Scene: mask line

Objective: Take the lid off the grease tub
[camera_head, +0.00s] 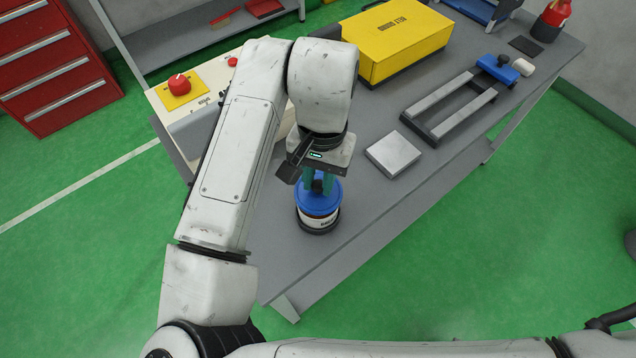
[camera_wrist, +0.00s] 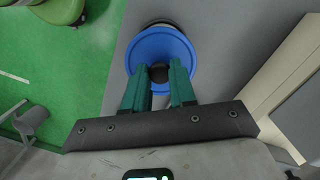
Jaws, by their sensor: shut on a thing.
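The grease tub (camera_head: 318,222) stands upright near the front edge of the grey workbench, with a pale label and a dark base. Its blue lid (camera_head: 328,198) covers its top in the head view. I cannot tell whether there is a small gap between them. My gripper (camera_head: 317,184) points down over the lid. In the wrist view, the green fingers of my gripper (camera_wrist: 159,76) are shut on the dark knob in the middle of the blue lid (camera_wrist: 146,47). The tub is mostly hidden under the lid there.
A yellow box (camera_head: 400,42) stands at the back of the workbench (camera_head: 350,205). A light square block (camera_head: 394,153) and a rail frame with a blue end (camera_head: 460,100) lie to the right. A panel with a red button (camera_head: 179,84) is at left. Bench around the tub is clear.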

